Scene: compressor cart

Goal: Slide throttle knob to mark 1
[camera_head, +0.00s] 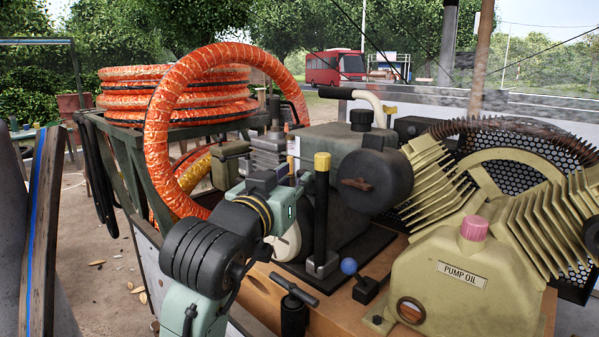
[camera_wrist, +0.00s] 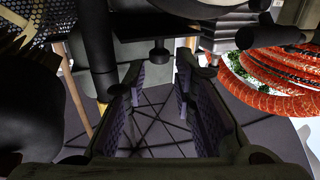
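My gripper (camera_wrist: 160,72) is open in the wrist view, with its two padded fingers apart and nothing between the pads. A small dark knob (camera_wrist: 159,53) on a short stem shows just at or beyond the fingertips, roughly centred between them. It looks like the throttle knob, but I cannot read a label. No gap closes on it and I see no contact; its depth is hard to judge. In the head view my wrist hides the fingertips and this knob. Mark 1 and the scale are not visible in either view.
A black lever with a yellow cap (camera_head: 322,161) stands close right of my wrist. A blue ball knob (camera_head: 349,266), a black T-handle (camera_head: 294,290) and the tan pump (camera_head: 470,285) are nearby. Orange hose (camera_head: 158,125) loops on the left.

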